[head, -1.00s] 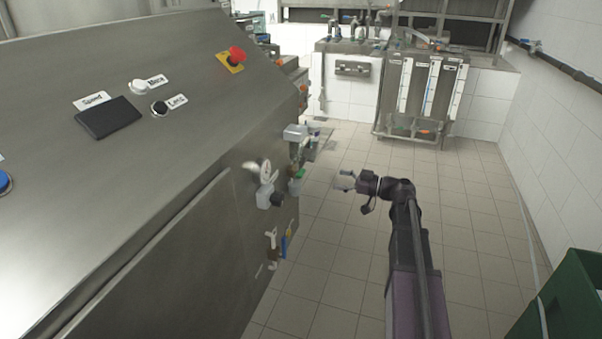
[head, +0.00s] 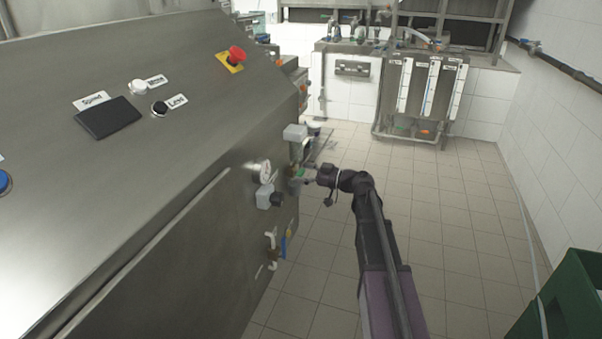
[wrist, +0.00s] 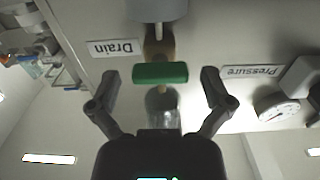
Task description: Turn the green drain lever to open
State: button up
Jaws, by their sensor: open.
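The green drain lever (wrist: 160,73) is in the upper middle of the wrist view. It lies crosswise in front of a brass fitting (wrist: 158,42), beside a label reading "Drain" (wrist: 113,49). My gripper (wrist: 158,82) is open, with one finger on each side of the lever; I see a gap at both ends. My gripper partly hides the lever there.
The steel machine (head: 130,180) fills the left. A pressure gauge (wrist: 277,107) and its label (wrist: 250,72) sit beside the lever. A blue-handled valve (head: 285,243) is lower on the machine. A green crate (head: 565,300) stands at lower right. The tiled floor is clear.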

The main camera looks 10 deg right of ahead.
jog(key=shift+a, duration=0.15)
jog(key=c, duration=1.1)
jog(key=shift+c, duration=0.2)
jog(key=shift+w+m, duration=0.1)
jog(key=shift+m, duration=0.3)
jog(key=m, duration=0.8)
jog(key=shift+w, duration=0.15)
